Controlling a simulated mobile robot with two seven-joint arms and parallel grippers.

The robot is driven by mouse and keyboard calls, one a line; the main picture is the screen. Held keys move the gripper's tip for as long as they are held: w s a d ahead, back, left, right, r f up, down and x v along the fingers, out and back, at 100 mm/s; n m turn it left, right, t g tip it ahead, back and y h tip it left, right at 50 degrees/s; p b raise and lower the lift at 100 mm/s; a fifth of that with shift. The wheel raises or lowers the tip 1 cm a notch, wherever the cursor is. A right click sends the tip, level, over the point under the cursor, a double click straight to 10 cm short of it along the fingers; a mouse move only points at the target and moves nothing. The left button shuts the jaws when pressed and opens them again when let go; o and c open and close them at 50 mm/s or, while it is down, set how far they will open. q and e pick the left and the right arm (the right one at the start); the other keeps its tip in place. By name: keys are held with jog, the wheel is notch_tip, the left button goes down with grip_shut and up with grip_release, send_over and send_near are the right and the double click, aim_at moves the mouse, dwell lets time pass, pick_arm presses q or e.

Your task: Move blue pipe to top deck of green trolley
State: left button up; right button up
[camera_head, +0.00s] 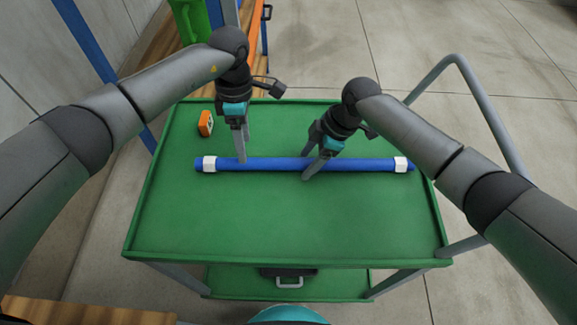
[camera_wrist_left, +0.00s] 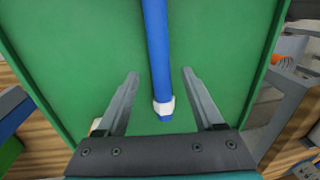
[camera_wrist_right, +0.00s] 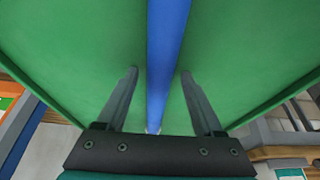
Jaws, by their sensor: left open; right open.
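The blue pipe (camera_head: 270,164) with white end collars lies across the green top deck (camera_head: 280,220) of the trolley, running left to right in the head view. My left gripper (camera_head: 241,158) is open above the left half of the pipe. In the left wrist view the pipe (camera_wrist_left: 156,50) runs between the open fingers (camera_wrist_left: 158,75), with clear gaps on both sides. My right gripper (camera_head: 307,167) is open at the middle of the pipe. In the right wrist view the pipe (camera_wrist_right: 167,45) passes between its open fingers (camera_wrist_right: 160,72). Contact with the deck appears likely, but its whole underside is hidden.
A small orange device (camera_head: 205,123) lies on the deck near the far left corner. A grey handle rail (camera_head: 480,100) rises at the trolley's right. A lower green shelf (camera_head: 235,282) holds a dark case (camera_head: 289,272). The deck's near half is clear.

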pick_arm(q)
notch_tip(320, 180, up, 6)
jog(key=w, duration=0.1)
jog(key=shift+r, duration=0.25)
pick_arm(e)
jog(key=v, duration=1.2)
